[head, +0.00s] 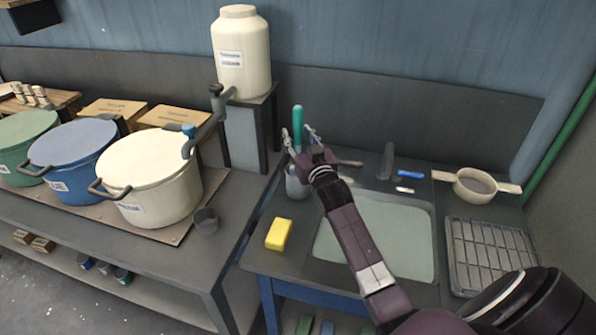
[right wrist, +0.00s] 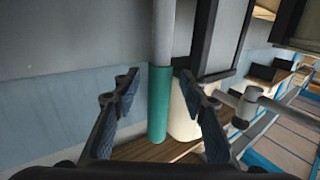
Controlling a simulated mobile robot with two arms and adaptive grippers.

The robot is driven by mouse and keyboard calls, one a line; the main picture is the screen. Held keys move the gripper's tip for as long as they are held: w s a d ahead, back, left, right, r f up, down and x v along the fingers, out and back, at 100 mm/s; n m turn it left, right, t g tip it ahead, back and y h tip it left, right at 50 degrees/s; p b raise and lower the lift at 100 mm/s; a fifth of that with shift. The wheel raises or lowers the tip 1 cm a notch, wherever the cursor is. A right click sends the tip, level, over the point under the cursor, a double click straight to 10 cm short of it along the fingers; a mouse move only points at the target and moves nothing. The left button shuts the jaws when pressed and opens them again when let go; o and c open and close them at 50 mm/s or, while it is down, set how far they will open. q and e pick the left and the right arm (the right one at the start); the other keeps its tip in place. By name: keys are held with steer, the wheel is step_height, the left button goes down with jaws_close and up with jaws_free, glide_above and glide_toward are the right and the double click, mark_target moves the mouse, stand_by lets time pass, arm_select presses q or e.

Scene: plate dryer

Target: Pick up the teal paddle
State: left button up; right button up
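The teal paddle (head: 298,122) stands upright in a grey cup (head: 296,183) behind the yellow sponge, with its teal handle uppermost. Its lower end is hidden in the cup and behind my gripper. My right gripper (head: 297,131) is open at the handle, with one finger on each side. In the right wrist view the teal handle (right wrist: 159,106) and a grey shaft (right wrist: 163,32) run between the spread fingers (right wrist: 160,76), with a visible gap on both sides. My left gripper is not in view.
A yellow sponge (head: 278,234), a sink (head: 405,236), a tap (head: 387,161), a strainer (head: 475,181) and a drying rack (head: 490,255) are on the counter. Large pots (head: 150,177) stand left.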

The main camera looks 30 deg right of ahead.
jaws_close()
